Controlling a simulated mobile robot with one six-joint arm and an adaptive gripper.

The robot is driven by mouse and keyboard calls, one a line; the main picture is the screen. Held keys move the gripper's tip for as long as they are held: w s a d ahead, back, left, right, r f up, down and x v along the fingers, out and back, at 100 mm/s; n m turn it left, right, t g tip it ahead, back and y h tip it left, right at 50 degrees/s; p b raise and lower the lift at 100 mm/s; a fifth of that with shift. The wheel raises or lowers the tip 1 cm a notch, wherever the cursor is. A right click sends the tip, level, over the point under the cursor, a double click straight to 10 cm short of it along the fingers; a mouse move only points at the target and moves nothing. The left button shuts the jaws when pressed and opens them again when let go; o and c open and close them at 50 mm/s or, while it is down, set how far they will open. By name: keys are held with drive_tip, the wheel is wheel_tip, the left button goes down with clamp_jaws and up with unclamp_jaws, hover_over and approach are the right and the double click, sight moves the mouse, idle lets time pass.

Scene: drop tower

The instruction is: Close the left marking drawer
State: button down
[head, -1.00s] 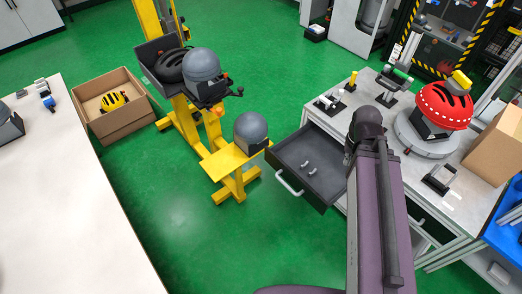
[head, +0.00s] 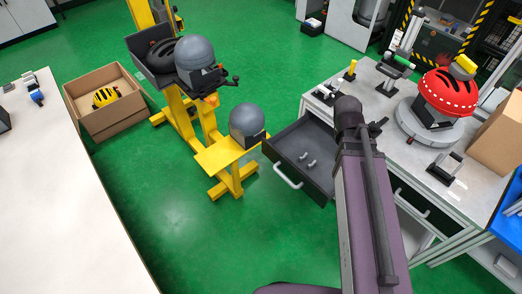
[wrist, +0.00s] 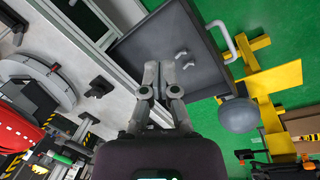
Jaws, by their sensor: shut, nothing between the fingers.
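The left marking drawer (head: 322,178) is dark grey and stands pulled out of the white bench, with small light parts inside. Its pale bar handle (head: 287,176) faces away from the bench. In the wrist view the drawer (wrist: 205,62) lies beyond my fingers, its handle (wrist: 222,40) at upper right. My gripper (wrist: 158,66) is shut and empty, and overlaps the drawer's bench-side part in that view; I cannot tell whether it touches.
A yellow stand (head: 222,155) with a grey ball-shaped headform (head: 246,120) is close to the drawer's left. A red helmet (head: 449,97) and small fixtures stand on the bench (head: 395,150). Another drawer (head: 424,207) on the right is shut. Green floor is clear in front.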

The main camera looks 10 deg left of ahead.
drive_tip(key=w+a+f+n+t+h+b, duration=0.1)
drive_tip(key=w+a+f+n+h+b, duration=0.2)
drive_tip(key=f+b, duration=0.35)
drive_tip(key=w+a+f+n+t+h+b, duration=0.1)
drive_tip(key=w+a+f+n+b, duration=0.25)
drive_tip(key=f+b, duration=0.3)
drive_tip(key=n+t+h+b, duration=0.5)
drive_tip(key=n+t+b, duration=1.05)
drive_tip(key=b, duration=1.85)
approach(265, 141)
drive_tip(key=s+a+r+n+g, duration=0.2)
drive_tip(key=s+a+n+g, duration=0.1)
drive_tip(key=s+a+g, duration=0.15)
drive_tip(key=shift+a+r+t, duration=0.2)
drive_tip(key=shift+a+t, duration=0.2)
drive_tip(key=shift+w+d, duration=0.1)
drive_tip(key=shift+d, duration=0.05)
drive_tip(key=x, duration=1.3)
drive_tip(key=shift+w+d+f, duration=0.1)
drive_tip(key=shift+w+d, duration=0.15)
drive_tip(key=shift+w, duration=0.05)
